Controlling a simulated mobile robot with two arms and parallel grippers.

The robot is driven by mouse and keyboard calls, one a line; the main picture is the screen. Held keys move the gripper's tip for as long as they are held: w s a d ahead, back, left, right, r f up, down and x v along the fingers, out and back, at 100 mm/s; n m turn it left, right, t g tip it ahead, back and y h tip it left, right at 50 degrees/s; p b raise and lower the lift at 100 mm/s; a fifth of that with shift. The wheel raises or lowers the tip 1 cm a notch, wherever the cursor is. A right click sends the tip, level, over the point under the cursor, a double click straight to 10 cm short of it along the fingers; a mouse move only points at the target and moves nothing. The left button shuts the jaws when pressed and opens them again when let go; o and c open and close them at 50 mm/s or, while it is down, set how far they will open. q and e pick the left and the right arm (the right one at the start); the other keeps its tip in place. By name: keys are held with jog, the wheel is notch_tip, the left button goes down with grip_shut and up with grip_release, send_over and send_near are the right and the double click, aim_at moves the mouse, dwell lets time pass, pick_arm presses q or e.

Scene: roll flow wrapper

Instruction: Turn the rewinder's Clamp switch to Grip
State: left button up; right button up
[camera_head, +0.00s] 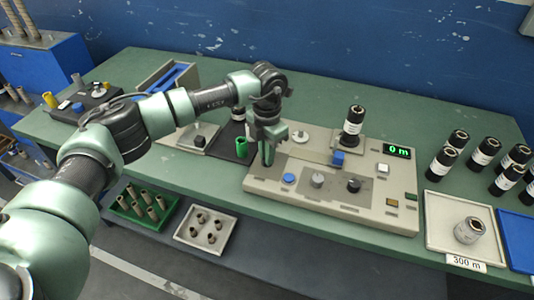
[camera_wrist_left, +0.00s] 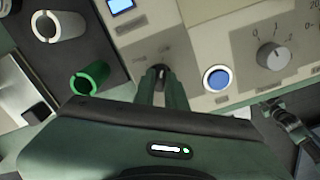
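The rewinder (camera_head: 325,205) is a beige console with a green "0 m" display, on the green bench. My left gripper (camera_head: 267,160) points down at its left end. In the left wrist view, the two green fingertips (camera_wrist_left: 160,84) stand close together, one on each side of a small dark switch (camera_wrist_left: 159,71), and appear closed on its handle. This looks like the Clamp switch. Small labels beside it are too blurred to read, so its setting cannot be told. In the head view the gripper hides the switch. My right gripper is not in view.
A blue button (camera_head: 289,179), a grey knob (camera_head: 317,181) and a black knob (camera_head: 354,185) lie right of the gripper. A green ring (camera_head: 242,149) stands just left. A black roll (camera_head: 353,122) stands on the rewinder. Several rolls and a "300 m" tray (camera_head: 435,231) are at right.

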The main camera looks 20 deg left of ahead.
pick_arm(q)
jog(key=o, duration=0.4)
jog(key=shift+r, duration=0.1)
jog(key=shift+c, duration=0.2)
notch_tip(320, 180, up, 8)
jog(key=shift+f+b, duration=0.1)
jog(key=shift+b, duration=0.5)
jog(key=shift+s+f, duration=0.1)
